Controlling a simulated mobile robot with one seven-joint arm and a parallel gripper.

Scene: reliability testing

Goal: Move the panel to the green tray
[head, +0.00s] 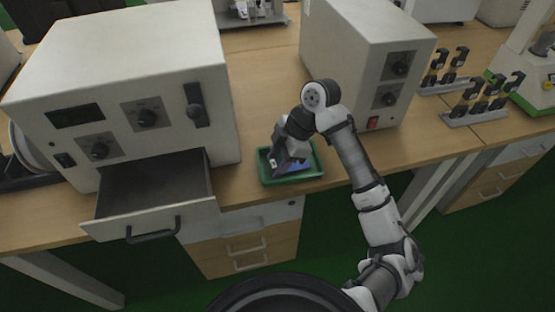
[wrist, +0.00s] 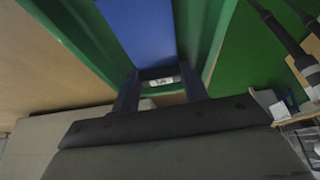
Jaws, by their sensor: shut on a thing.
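The green tray (head: 318,174) stands on the wooden bench near its front edge, between two large grey machines; its green walls also show in the wrist view (wrist: 212,30). The flat blue panel (head: 301,165) lies within the outline of the tray; it also fills the middle of the wrist view (wrist: 142,30). My gripper (head: 283,170) is over the left part of the tray, pointing down, shut on the near end of the panel. Its two fingers show in the wrist view (wrist: 160,88). I cannot tell whether the panel rests on the tray floor.
The left machine (head: 130,75) has a drawer (head: 150,220) pulled open over the bench's front edge. The right machine (head: 365,60) stands close behind my arm. Racks with black clips (head: 475,115) stand at the right. Bench behind the tray is bare.

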